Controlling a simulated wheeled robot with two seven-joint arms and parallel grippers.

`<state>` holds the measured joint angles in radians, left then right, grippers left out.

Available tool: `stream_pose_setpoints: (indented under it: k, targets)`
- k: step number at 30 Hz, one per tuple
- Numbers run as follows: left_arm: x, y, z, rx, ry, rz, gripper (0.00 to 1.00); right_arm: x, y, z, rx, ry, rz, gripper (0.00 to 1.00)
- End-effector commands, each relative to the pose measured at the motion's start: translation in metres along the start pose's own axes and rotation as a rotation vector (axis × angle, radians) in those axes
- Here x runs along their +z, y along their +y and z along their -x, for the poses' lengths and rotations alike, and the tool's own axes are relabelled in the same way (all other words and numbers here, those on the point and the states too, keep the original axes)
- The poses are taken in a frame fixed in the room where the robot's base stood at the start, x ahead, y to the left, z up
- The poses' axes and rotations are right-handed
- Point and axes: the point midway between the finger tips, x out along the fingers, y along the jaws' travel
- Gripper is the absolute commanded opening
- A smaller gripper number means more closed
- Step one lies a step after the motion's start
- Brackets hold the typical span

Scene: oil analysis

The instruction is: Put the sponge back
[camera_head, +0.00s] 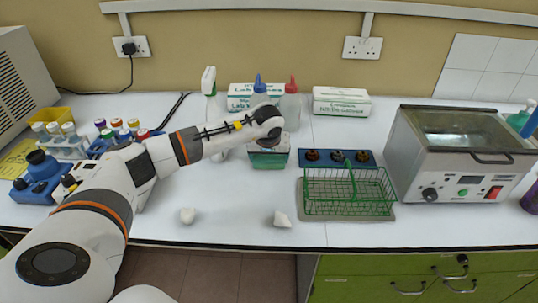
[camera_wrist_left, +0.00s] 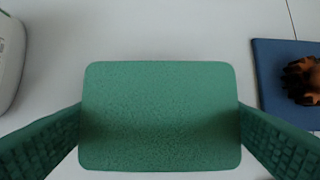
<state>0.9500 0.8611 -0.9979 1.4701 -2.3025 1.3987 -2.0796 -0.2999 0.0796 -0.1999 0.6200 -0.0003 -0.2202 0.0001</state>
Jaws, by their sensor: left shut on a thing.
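The green sponge (camera_wrist_left: 160,115) fills the middle of the left wrist view, a rounded block with its broad face toward the camera. The textured fingers of my left gripper (camera_wrist_left: 160,140) press on its left and right sides, and the gripper is shut on it. In the head view my left gripper (camera_head: 268,152) is over the middle of the bench, with the sponge (camera_head: 268,160) low at its tip. I cannot tell whether the sponge touches the bench top. My right gripper is not in view.
A blue holder (camera_head: 365,157) and a green wire basket (camera_head: 350,193) on a grey mat stand right of the gripper. Blue- and red-capped bottles (camera_head: 290,105) stand behind. Two white lumps (camera_head: 188,215) (camera_head: 282,219) lie near the front edge. A steel bath (camera_head: 462,155) stands far right.

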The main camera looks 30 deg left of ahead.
Motion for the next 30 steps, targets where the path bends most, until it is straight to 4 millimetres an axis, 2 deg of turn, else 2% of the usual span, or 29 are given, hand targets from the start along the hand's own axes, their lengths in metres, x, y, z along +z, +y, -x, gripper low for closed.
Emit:
stream_pose_setpoints:
  k: [8, 9, 11, 17, 22, 30]
  targets:
    - [-0.002, 0.0, -0.004, 0.0, -0.001, 0.0, 0.64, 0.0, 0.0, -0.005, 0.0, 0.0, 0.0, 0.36]
    - [-0.001, 0.0, -0.002, 0.0, -0.001, 0.001, 0.92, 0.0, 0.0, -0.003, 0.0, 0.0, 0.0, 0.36]
    - [-0.001, 0.0, -0.002, 0.0, -0.001, 0.001, 1.0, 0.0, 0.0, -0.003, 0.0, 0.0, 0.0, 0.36]
    - [-0.001, 0.0, -0.002, 0.0, -0.001, 0.001, 1.0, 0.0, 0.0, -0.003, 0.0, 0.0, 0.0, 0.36]
    - [0.001, 0.0, 0.008, -0.002, -0.003, 0.0, 1.0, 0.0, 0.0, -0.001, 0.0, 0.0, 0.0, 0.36]
    - [0.001, 0.0, 0.063, -0.002, -0.006, -0.001, 1.0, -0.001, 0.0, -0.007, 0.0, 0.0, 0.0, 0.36]
